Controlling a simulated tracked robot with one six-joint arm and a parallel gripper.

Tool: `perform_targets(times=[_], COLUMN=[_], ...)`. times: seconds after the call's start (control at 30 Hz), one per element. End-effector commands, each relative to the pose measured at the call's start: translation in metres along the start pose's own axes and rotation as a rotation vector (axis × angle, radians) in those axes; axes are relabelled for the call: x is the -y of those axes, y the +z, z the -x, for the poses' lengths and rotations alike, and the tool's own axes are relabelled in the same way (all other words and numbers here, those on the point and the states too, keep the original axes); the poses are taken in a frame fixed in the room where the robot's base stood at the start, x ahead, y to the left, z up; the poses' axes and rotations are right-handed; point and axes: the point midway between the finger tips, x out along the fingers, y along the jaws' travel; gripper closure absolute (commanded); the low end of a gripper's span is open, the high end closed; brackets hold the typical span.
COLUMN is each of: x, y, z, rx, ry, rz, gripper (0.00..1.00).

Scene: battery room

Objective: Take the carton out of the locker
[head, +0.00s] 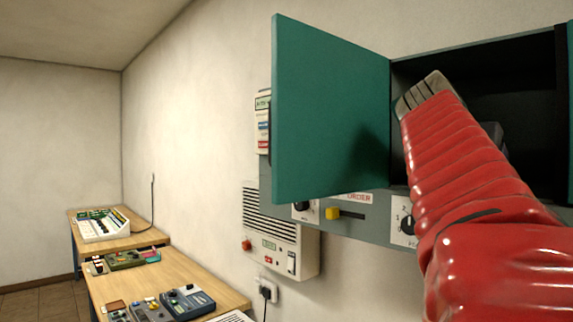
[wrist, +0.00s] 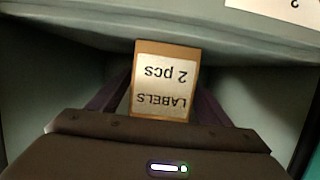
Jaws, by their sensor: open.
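The locker (head: 470,52) is a grey wall cabinet with a dark inside. Its green door (head: 325,110) stands wide open to the left. My red arm reaches up in front of the opening, and my gripper cannot be made out clearly in the head view. In the wrist view the carton (wrist: 165,85) is a small brown box with a white label reading "LABELS 2 pcs", upside down in the picture. My gripper (wrist: 164,103) is open, with one dark finger on each side of the carton. I cannot tell whether the fingers touch it. The carton is hidden in the head view.
Below the locker are a grey panel with knobs and a yellow slider (head: 333,213), and a wall unit (head: 280,232) with a grille. Wooden tables (head: 225,297) with devices stand along the wall at left. Pale locker walls surround the carton closely in the wrist view.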

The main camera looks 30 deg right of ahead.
Motion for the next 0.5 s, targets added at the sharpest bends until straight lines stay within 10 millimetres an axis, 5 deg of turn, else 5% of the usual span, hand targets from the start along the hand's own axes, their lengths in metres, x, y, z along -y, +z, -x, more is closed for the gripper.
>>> perform_targets(times=[0.37,0.5], x=[0.0004,0.0004], y=[0.0003,0.0003], z=[0.0002,0.0003], rx=[0.0,0.0], ry=[0.0,0.0], rz=[0.0,0.0], gripper=[0.28,0.38])
